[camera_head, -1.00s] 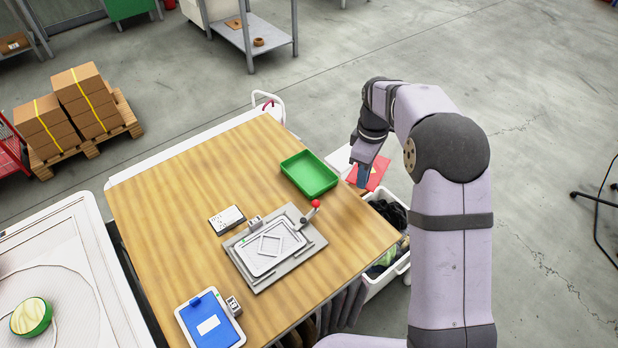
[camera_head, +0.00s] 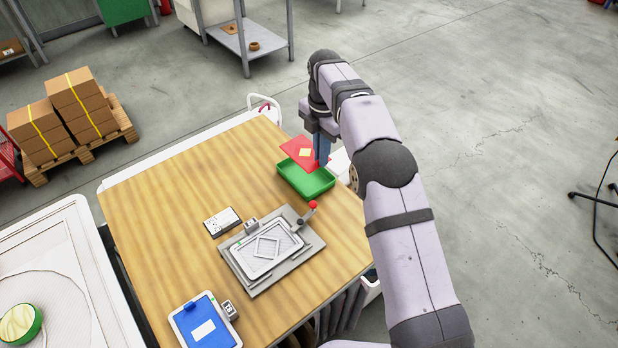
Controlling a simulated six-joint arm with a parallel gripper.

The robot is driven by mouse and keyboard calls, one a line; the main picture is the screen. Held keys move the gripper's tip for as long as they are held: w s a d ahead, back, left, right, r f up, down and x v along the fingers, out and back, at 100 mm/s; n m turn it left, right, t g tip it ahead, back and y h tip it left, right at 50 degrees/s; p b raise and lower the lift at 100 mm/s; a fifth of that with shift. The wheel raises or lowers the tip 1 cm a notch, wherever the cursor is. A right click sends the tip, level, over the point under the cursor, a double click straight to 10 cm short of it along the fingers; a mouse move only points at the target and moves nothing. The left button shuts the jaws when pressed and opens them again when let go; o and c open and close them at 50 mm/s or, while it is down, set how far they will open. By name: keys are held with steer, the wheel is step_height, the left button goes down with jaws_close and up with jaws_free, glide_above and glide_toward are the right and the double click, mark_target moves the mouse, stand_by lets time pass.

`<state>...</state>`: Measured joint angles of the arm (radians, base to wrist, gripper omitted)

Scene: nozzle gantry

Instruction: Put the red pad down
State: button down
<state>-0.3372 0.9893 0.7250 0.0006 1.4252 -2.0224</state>
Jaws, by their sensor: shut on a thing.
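The red pad (camera_head: 293,150) is a flat red sheet with a pale patch on it. My gripper (camera_head: 322,150) is shut on its right edge and holds it in the air over the far side of the green tray (camera_head: 306,188). The pad hides part of the tray's far rim. The part of the tray floor in view looks empty. The fingertips are small in this view and partly hidden by the pad.
A grey fixture (camera_head: 270,250) with a white frame and a red-knobbed lever (camera_head: 309,209) stands in front of the tray. A blue pad in a white tray (camera_head: 204,324) lies at the front. The table's (camera_head: 170,200) left half is clear.

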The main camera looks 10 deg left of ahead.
steer(key=shift+f+p, duration=1.45)
steer(key=shift+f, duration=3.4)
steer(key=shift+f, duration=0.15)
steer(key=c, duration=1.9)
jaws_free()
step_height(320, 180, up, 12)
steer(key=b, duration=0.3)
